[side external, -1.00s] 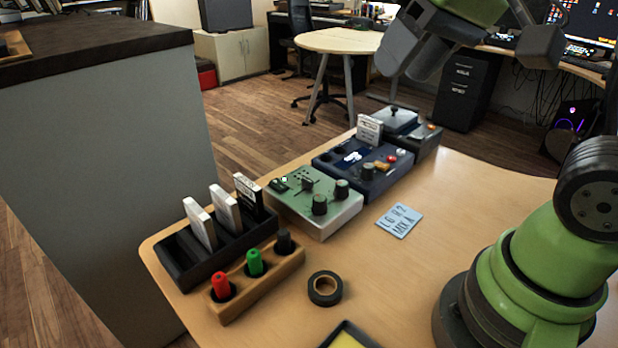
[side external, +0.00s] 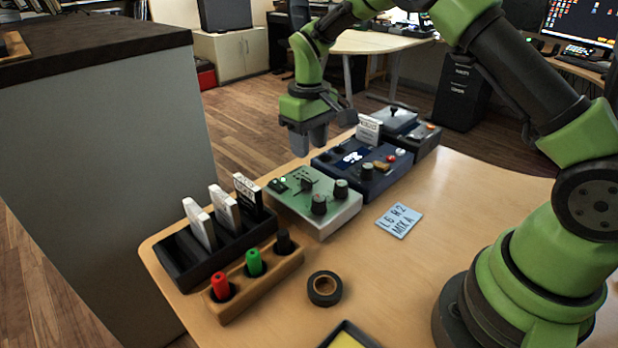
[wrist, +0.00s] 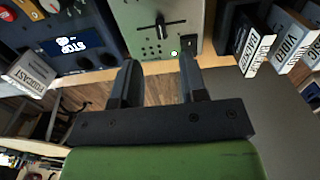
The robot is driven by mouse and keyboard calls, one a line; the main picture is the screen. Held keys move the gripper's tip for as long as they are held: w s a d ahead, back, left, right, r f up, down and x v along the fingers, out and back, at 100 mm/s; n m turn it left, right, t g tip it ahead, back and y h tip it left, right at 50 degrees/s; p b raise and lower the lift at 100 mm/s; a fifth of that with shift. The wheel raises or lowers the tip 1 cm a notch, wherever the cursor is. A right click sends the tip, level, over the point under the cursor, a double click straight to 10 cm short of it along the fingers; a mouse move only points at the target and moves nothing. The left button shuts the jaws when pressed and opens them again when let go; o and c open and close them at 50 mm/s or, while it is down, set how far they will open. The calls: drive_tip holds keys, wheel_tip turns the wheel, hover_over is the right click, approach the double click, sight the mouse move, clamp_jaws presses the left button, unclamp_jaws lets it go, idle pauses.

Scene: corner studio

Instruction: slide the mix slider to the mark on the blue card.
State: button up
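The green mixer box (side external: 322,214) stands on the table, with two dark knobs on its near side. Its mix slider has a dark cap (side external: 306,184) in a slot; the cap also shows at the top of the wrist view (wrist: 160,25). The blue card (side external: 399,220) lies flat to the right of the box, with handwriting that seems to read "L6 R2 MIX A". My gripper (side external: 309,148) points down above the far edge of the green box. In the wrist view its two fingers (wrist: 159,64) are apart and empty, short of the slider cap.
A dark blue box (side external: 345,177) with knobs and a small screen stands beside the green box. A black rack (side external: 180,259) of upright cartridges and a wooden holder (side external: 240,290) of coloured pegs stand left. A tape roll (side external: 324,289) lies in front.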

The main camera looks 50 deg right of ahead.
sight(309, 181)
wheel_tip(309, 181, down, 9)
drive_tip(key=shift+r, duration=0.2)
clamp_jaws()
